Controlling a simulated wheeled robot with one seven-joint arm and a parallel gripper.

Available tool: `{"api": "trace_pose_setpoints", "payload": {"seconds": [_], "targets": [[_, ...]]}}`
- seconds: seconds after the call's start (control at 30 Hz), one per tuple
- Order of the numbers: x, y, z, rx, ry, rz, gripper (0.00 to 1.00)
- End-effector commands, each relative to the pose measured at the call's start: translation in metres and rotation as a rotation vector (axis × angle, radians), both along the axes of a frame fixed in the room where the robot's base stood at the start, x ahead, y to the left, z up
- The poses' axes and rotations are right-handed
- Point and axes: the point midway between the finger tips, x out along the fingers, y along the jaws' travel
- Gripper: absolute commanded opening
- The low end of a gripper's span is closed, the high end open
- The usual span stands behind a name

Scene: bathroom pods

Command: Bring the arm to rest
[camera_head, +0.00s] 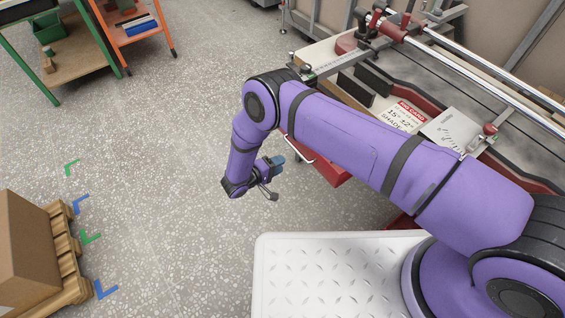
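My arm (335,135), in purple covers with dark bands, reaches from the lower right to the upper left and bends down at its elbow. My gripper (273,178) hangs at the lower end, over the open floor and left of the red machine's front. A blue-grey part and a dark part stick out to its right side. It is small and seen from above, so I cannot tell whether its fingers are open or shut. I see nothing clearly held in it.
A red-and-grey machine bench (455,95) with rails stands close behind and right of my arm. A cardboard box (25,250) sits on a wooden pallet (68,262) at left. A green-framed table (75,62) and an orange cart (150,40) stand upper left. Speckled floor (170,150) between is clear.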

Motion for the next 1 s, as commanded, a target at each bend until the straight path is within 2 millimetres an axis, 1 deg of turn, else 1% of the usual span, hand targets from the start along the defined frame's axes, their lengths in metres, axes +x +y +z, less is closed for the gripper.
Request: {"api": "trace_pose_setpoints", "payload": {"seconds": [0.47, 0.57, 0.67, 0.77, 0.8, 0.87, 0.9, 0.97, 1.0], "targets": [[0.001, 0.0, 0.0, 0.002, 0.0, 0.001, 0.39], [0.008, 0.002, 0.007, 0.025, -0.011, 0.006, 0.39], [0.028, 0.009, 0.026, 0.094, -0.039, 0.028, 0.39], [0.059, 0.017, 0.057, 0.206, -0.083, 0.061, 0.39], [0.073, 0.021, 0.071, 0.257, -0.102, 0.078, 0.39], [0.092, 0.025, 0.094, 0.332, -0.129, 0.102, 0.39], [0.104, 0.027, 0.109, 0.381, -0.145, 0.119, 0.39], [0.121, 0.03, 0.132, 0.454, -0.169, 0.142, 0.39], [0.131, 0.032, 0.148, 0.5, -0.183, 0.159, 0.39]]}}
